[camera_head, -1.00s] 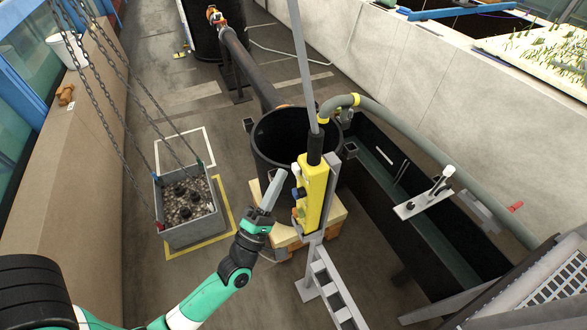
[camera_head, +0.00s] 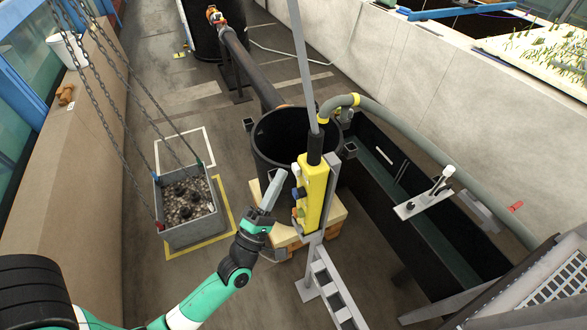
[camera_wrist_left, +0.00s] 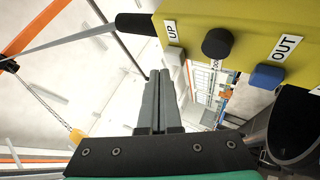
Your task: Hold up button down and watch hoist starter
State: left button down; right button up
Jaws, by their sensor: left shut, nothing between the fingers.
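A yellow pendant control box (camera_head: 313,192) hangs upright on a grey pole in the middle of the head view. In the left wrist view its yellow body (camera_wrist_left: 262,22) carries a label UP (camera_wrist_left: 171,31) beside a white button (camera_wrist_left: 174,55), a black button (camera_wrist_left: 217,43), and a blue button (camera_wrist_left: 266,77) beside a label OUT. My left gripper (camera_head: 274,183) is shut and empty, just left of the pendant. Its fingertips (camera_wrist_left: 160,74) show close to the white button; I cannot tell whether they touch it. I cannot pick out the hoist starter. My right gripper is not in view.
A grey skip of gravel (camera_head: 188,230) on chains is at left, near a yellow floor outline. A black tub (camera_head: 268,150) stands behind the pendant on a wooden base (camera_head: 338,212). A dark trough (camera_head: 440,240) and a grey hose (camera_head: 430,150) lie at right.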

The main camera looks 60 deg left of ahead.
pick_arm(q)
jog(key=shift+w, duration=0.45)
jog(key=shift+w, duration=0.65)
dwell(0.8)
jog(key=shift+s, duration=0.1)
dwell(3.8)
jog(key=shift+s+b, duration=0.4)
jog(key=shift+s, duration=0.6)
jog(key=s+b, duration=0.3)
jog(key=s, duration=0.2)
jog(key=shift+a, duration=0.2)
